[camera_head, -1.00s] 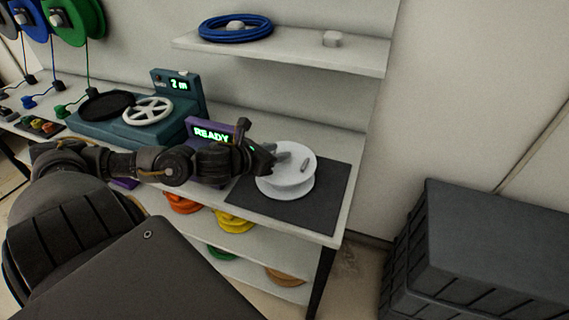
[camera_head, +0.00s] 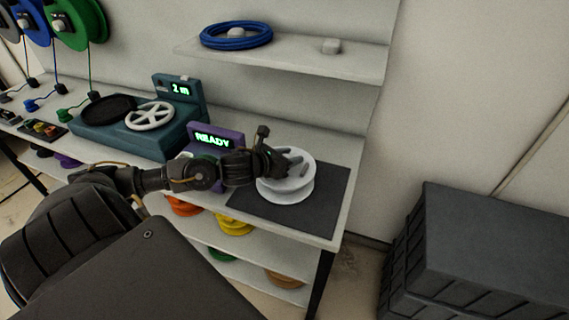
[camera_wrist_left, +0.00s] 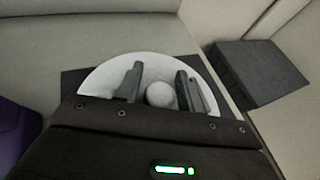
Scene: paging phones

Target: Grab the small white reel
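The small white reel (camera_head: 287,190) stands on a dark mat (camera_head: 325,205) at the right end of the workbench. My left gripper (camera_head: 292,163) is over the top of the reel. In the left wrist view the reel's white flange (camera_wrist_left: 103,75) lies below the gripper (camera_wrist_left: 160,85), whose two fingers are apart. The reel's round hub knob (camera_wrist_left: 161,94) shows between the fingers, with a gap on each side. My right gripper is in neither view.
A purple device reading READY (camera_head: 218,142) stands left of the reel. A teal machine (camera_head: 140,137) with a white spoked wheel is farther left. A shelf (camera_head: 290,62) with a blue coil (camera_head: 237,43) is above. A dark crate (camera_head: 490,240) stands right.

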